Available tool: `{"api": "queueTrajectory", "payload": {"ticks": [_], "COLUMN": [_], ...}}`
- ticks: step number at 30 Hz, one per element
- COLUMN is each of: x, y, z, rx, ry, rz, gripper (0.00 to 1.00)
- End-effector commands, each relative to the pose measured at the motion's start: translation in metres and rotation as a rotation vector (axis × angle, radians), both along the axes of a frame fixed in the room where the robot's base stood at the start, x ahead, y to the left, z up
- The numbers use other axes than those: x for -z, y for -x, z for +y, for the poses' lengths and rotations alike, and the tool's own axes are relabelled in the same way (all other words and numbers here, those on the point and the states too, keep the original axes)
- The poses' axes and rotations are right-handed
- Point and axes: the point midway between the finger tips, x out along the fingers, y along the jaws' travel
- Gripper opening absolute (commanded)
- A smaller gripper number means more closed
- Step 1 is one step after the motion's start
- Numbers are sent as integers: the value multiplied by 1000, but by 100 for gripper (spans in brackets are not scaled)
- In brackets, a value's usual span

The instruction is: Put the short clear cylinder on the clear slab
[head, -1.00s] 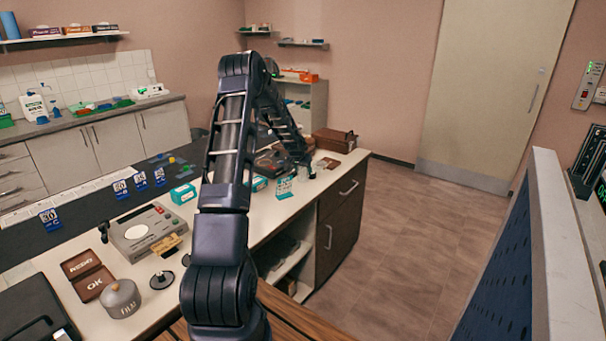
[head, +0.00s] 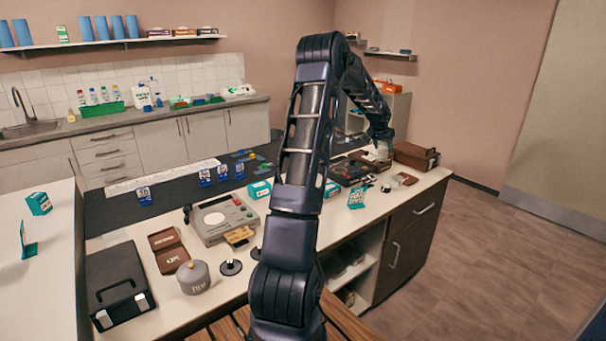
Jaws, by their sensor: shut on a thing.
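My gripper (head: 381,149) is over the far right end of the long counter, below the end of my arm. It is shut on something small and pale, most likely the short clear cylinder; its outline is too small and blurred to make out. I cannot pick out the clear slab with certainty. A flat brownish piece (head: 404,179) lies on the counter just right of the gripper, and a small pale round thing (head: 386,187) sits below it.
A brown case (head: 415,156) stands right of the gripper. A dark tray-like thing (head: 346,172) and a teal card stand (head: 356,196) lie left of it. A grey device (head: 221,219), a grey pot (head: 193,278) and a black case (head: 119,286) occupy the near counter (head: 236,290). Floor to the right is clear.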

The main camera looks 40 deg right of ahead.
Motion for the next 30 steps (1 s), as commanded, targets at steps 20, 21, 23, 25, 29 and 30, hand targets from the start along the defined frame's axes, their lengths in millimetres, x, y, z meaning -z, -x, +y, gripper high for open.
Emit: {"api": "queueTrajectory", "payload": {"ticks": [20,21,23,25,29,30], "x": [-1,-2,-2,-2,-2,-3], "y": [-136,-150,-170,-193,-232,-245], "z": [88,99,116,137,178,191], "rx": [-237,-264,-303,-349,-435,-461], "ry": [-14,-16,-17,-20,-24,-25], "rz": [-4,-5,-5,-5,-4,-3], "gripper": [22,22,22,22,22,22]}}
